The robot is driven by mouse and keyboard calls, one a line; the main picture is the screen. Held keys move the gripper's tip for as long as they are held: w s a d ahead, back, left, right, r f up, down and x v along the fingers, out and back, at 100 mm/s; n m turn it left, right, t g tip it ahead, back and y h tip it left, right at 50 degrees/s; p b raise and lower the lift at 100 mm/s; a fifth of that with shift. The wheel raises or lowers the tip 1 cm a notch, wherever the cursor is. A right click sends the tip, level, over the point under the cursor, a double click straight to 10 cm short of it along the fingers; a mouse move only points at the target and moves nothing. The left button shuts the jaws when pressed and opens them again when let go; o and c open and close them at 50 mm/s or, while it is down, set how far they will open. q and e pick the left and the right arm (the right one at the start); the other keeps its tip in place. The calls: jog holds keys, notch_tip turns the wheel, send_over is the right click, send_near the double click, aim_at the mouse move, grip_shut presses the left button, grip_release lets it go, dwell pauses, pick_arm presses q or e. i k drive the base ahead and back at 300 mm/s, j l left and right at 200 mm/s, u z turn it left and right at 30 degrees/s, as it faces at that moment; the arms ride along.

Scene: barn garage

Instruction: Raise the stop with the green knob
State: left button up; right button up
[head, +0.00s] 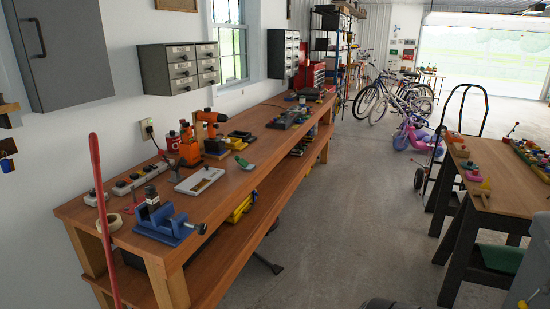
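I cannot pick out for certain a stop with a green knob. On the right table (505,180), a row of small coloured pieces runs along the left edge: an orange piece (455,137), a small green part (470,164), a pink piece (473,176) and a yellow piece (485,186). They are too small to tell whether any is a stop, or raised or lowered. A green-handled item (243,162) lies on the long workbench (230,185) at the left. Neither of my grippers is in view.
A blue vise (168,225) stands at the near end of the workbench, with an orange drill (208,130) farther back. A red pole (100,215) rises at front left. Bicycles (395,98) and a hand truck (465,110) stand farther back.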

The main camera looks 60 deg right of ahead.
aim_at(242, 163)
jog(key=z, duration=1.5)
jog(key=u, duration=0.2)
jog(key=i+l+u, duration=0.3)
jog(key=i+u, duration=0.15)
jog(key=i+l+u, duration=0.4)
jog(key=i+l, duration=0.2)
jog(key=l, duration=0.15)
jog(key=i+l, duration=0.25)
jog(key=i+l+u, duration=0.1)
jog(key=l, duration=0.35)
jog(key=i+l, duration=0.55)
jog(key=l, duration=0.2)
jog(key=i+l+u, duration=0.1)
jog(key=l, duration=0.25)
jog(key=i, duration=0.1)
